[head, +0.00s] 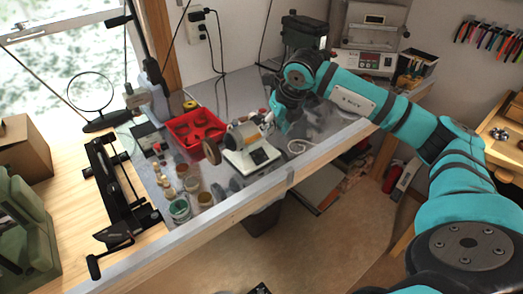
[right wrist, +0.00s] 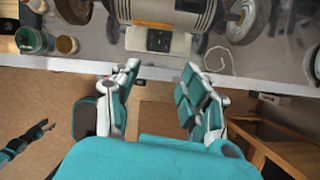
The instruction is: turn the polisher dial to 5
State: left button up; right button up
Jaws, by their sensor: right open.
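The polisher (head: 243,137) stands on the metal bench, with a grey motor body, a brown wheel at its left end and a pale base. In the right wrist view the motor body (right wrist: 165,12) is at the top, cut off by the edge. Below it the base carries a dark control panel (right wrist: 159,40); the dial's setting is too small to read. My right gripper (right wrist: 158,78) is open and empty, in front of the base and apart from it. In the head view my right gripper (head: 279,118) is beside the polisher's right end. A teal and dark part, perhaps my left gripper (right wrist: 30,136), shows at lower left.
A red tray (head: 195,129) lies behind the polisher. Jars, one with green contents (head: 180,208), stand to the left. A white cable (head: 298,146) lies right of the polisher. The bench's front edge (head: 225,213) runs below the base, with open floor in front.

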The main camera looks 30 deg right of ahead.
aim_at(261, 154)
jog(key=p+x, duration=0.3)
jog(key=x, duration=1.2)
jog(key=shift+f+p, duration=0.25)
jog(key=shift+p, duration=0.15)
grip_shut()
